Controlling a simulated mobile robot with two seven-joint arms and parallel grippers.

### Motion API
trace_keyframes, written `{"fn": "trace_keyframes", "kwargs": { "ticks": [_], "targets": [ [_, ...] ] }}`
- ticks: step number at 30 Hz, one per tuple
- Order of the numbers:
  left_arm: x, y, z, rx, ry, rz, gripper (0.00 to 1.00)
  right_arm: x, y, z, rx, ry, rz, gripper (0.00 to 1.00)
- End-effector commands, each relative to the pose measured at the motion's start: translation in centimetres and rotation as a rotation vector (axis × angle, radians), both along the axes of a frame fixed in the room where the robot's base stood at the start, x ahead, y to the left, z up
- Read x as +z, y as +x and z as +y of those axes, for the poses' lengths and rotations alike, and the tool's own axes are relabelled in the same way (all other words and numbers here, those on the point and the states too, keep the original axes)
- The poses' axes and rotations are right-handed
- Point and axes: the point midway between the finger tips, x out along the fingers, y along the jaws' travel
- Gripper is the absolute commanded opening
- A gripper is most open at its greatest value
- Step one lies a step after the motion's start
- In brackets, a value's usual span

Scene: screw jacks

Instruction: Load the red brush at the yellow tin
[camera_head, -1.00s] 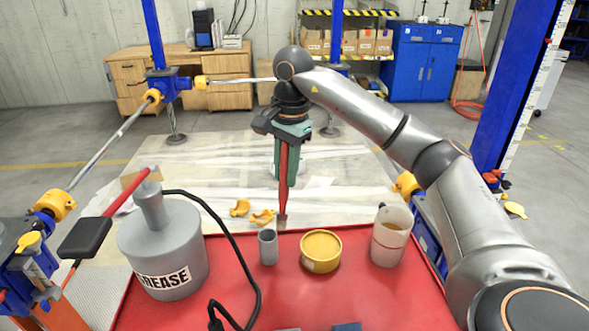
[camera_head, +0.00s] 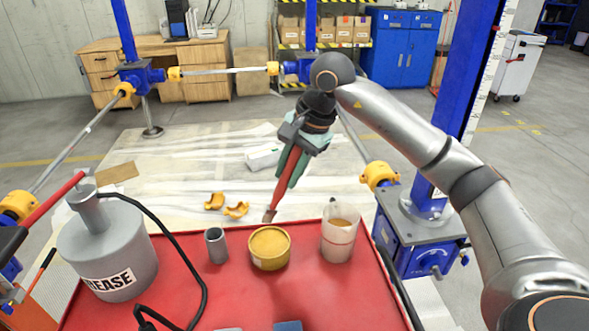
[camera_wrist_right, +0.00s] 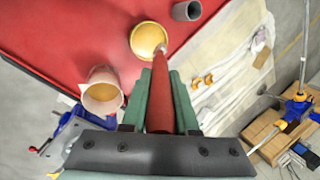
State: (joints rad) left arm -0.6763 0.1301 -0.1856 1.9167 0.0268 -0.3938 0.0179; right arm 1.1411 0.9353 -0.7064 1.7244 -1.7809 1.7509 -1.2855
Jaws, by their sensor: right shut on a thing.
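My right gripper (camera_head: 294,164), with green fingers, is shut on the red handle of the brush (camera_head: 278,194). The brush tilts, with its bristle end down and to the left, just behind the yellow tin (camera_head: 269,262) in the head view. In the right wrist view the red handle (camera_wrist_right: 159,98) runs between the fingers (camera_wrist_right: 158,78), and the bristle end lies beside the right rim of the tin (camera_wrist_right: 148,26). The tin is open and shows yellow-orange contents. I cannot tell the bristles' height above the bench. My left gripper is not in view.
A grey cup (camera_head: 216,246) stands left of the tin and a translucent beaker (camera_head: 338,245) right of it. A grease pump (camera_head: 107,250) with a black hose (camera_head: 190,262) fills the left of the red bench (camera_head: 240,300). Yellow clips (camera_head: 236,210) lie behind the bench.

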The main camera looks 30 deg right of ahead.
Motion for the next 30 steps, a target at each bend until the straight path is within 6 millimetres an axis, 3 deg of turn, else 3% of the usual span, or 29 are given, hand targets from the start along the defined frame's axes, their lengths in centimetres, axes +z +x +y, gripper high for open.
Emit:
{"fn": "trace_keyframes", "kwargs": {
  "ticks": [8,18,30],
  "targets": [
    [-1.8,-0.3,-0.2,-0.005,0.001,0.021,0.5,-1.9,0.0,0.0,0.0,0.0,0.0,0.0],
    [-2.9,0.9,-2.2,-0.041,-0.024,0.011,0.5,-5.4,0.0,0.0,0.001,0.0,0.0,0.0],
    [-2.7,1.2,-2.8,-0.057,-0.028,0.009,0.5,-5.9,0.0,0.0,0.001,0.0,0.0,0.0]
  ]
}}
